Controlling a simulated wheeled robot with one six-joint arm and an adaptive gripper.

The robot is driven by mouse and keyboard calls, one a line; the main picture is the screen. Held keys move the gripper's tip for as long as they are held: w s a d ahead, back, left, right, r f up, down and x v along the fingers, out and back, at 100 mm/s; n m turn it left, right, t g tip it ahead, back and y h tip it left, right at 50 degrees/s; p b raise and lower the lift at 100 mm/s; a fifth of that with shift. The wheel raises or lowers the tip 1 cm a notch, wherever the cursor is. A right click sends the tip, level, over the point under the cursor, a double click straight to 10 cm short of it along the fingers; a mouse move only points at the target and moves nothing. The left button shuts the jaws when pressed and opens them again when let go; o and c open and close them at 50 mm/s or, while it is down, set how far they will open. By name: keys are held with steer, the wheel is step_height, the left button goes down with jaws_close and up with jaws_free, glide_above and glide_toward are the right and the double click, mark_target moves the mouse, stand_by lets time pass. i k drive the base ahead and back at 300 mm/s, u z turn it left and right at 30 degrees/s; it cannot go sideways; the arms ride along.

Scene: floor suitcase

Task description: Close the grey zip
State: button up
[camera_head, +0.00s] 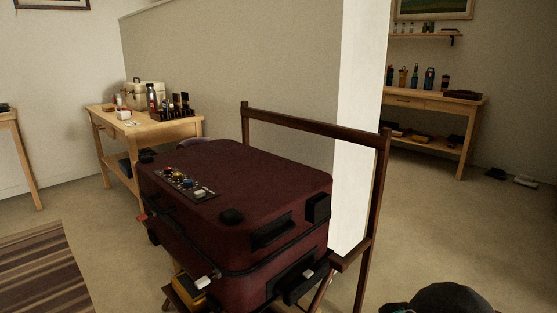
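A dark red suitcase (255,180) lies flat on a wooden stand, with its lid down. A dark seam (278,258) runs around its side. A pale grey tab (205,282), which looks like the grey zip's pull, sits at the near left corner by the seam. A small red tab (142,217) shows at the left side, and a small pale piece (308,273) is on the front right. I cannot tell how far the zip is closed. My gripper is not in view; a dark rounded shape at the bottom right may be part of my arm.
The stand has a tall wooden back frame (310,125) close behind the suitcase. A small panel with coloured knobs (184,183) lies on the lid. A wooden table (160,131) stands behind left, a shelf bench (430,103) far right. Floor at right is mostly clear.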

mark_target(204, 281)
steer(key=u, duration=1.25)
